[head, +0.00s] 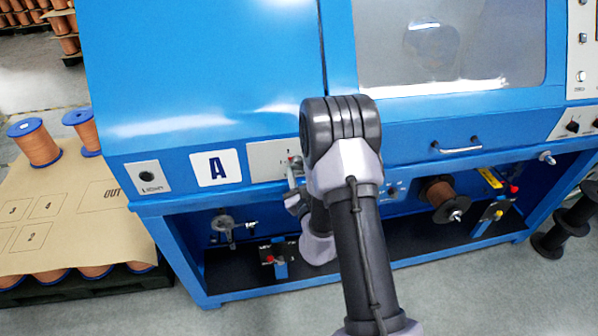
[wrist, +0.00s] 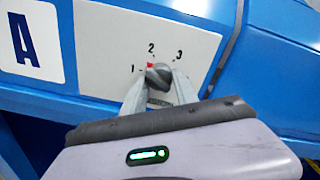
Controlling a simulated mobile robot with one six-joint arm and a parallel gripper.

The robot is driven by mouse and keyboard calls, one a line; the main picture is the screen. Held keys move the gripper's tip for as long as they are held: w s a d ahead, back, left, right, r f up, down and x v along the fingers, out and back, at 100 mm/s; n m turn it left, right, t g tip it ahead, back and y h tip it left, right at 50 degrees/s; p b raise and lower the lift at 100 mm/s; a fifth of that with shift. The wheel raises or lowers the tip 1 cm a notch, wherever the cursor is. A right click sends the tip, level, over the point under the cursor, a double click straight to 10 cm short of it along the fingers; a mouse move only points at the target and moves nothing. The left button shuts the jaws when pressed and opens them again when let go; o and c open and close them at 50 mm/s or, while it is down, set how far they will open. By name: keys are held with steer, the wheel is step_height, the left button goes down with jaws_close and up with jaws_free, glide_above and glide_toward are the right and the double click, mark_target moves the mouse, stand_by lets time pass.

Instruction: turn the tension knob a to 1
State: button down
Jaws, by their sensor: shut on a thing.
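Tension knob A is a small dark grey knob (wrist: 160,74) with a red pointer mark, on a pale plate (wrist: 100,45) marked 1, 2 and 3. In the wrist view, the red mark points up and left, between the 1 and the 2. My gripper (wrist: 159,84) is shut on the knob, with one finger on each side. In the head view, the plate (head: 262,160) is beside the large A label (head: 215,167); my gripper (head: 294,172) is at the plate's right side, partly hidden by my arm, and the knob is hardly visible.
The blue machine (head: 190,90) fills the middle. Below the panel are a copper spool (head: 437,192) and small brackets with coloured knobs. A door handle (head: 456,147) sticks out at right. A pallet with a brown sheet (head: 60,215) and copper spools stands at left.

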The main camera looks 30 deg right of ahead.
steer(key=n+b, duration=0.1)
steer(key=n, duration=0.2)
steer(key=shift+n, duration=0.3)
steer(key=shift+r+n+b, duration=0.1)
steer(key=shift+n+b, duration=0.4)
steer(key=shift+n, duration=1)
steer(key=c, duration=0.9)
jaws_free()
steer(key=shift+d, duration=0.1)
steer(key=shift+c, duration=0.2)
